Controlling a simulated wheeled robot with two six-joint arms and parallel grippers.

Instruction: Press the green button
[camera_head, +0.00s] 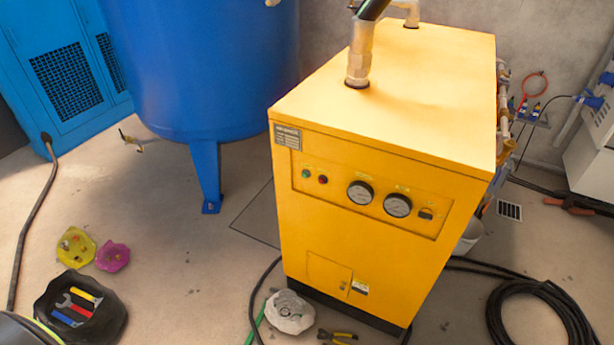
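A small green button (305,173) sits at the left end of the front panel on the yellow machine (390,130). A red button (323,180) is just to its right. Two round gauges (360,192) and a dark switch (426,213) are further right on the same panel. Nothing covers the green button. Neither of my grippers shows in the head view.
A blue tank (205,60) on legs stands behind left, beside a blue cabinet (75,75). Black bowl with tools (80,308), yellow bowl (75,247), pink bowl (112,257), white bowl (290,311), pliers (337,337) and coiled black hose (545,293) lie on the floor.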

